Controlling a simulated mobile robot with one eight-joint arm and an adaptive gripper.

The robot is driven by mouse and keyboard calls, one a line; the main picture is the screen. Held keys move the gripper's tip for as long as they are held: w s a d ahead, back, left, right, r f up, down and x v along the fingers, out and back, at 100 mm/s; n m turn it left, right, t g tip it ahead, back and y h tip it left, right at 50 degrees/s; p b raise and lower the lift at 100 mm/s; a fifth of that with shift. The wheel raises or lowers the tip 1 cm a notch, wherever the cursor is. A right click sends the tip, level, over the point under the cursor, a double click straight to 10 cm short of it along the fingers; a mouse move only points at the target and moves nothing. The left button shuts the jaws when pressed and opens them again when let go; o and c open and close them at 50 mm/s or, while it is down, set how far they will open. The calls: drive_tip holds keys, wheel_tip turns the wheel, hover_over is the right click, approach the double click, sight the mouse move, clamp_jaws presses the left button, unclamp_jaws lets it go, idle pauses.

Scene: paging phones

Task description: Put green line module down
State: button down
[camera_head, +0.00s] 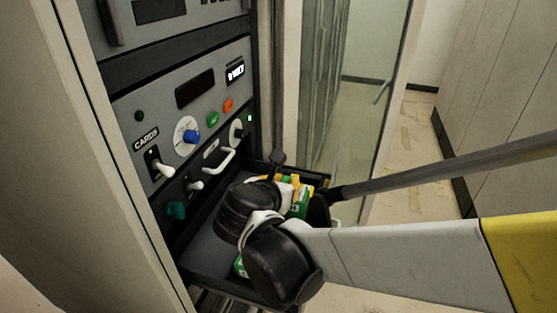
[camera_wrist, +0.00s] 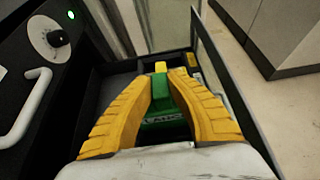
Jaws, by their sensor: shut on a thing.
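The green line module (camera_wrist: 156,108) sits between the yellow fingers of my gripper (camera_wrist: 166,76) in the wrist view, with a yellow piece at its far top end. My gripper is shut on it. In the head view, the module (camera_head: 301,203) shows partly behind my wrist, and my gripper (camera_head: 288,180) is over the dark open drawer (camera_head: 203,254). I cannot tell whether the module touches the drawer floor.
A grey panel (camera_head: 172,110) with knobs, a white handle (camera_head: 219,160) and switches stands left, behind the drawer. Another green item (camera_head: 239,265) lies at the drawer's near end, partly hidden by my arm. A glass door (camera_head: 330,90) stands beyond; open floor (camera_head: 405,150) is right.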

wheel_tip(320, 180, down, 6)
drive_tip(key=shift+r+b, duration=0.15)
drive_tip(key=shift+b, duration=1.05)
drive_tip(key=shift+r, duration=0.1)
drive_tip(key=c, duration=1.4)
unclamp_jaws()
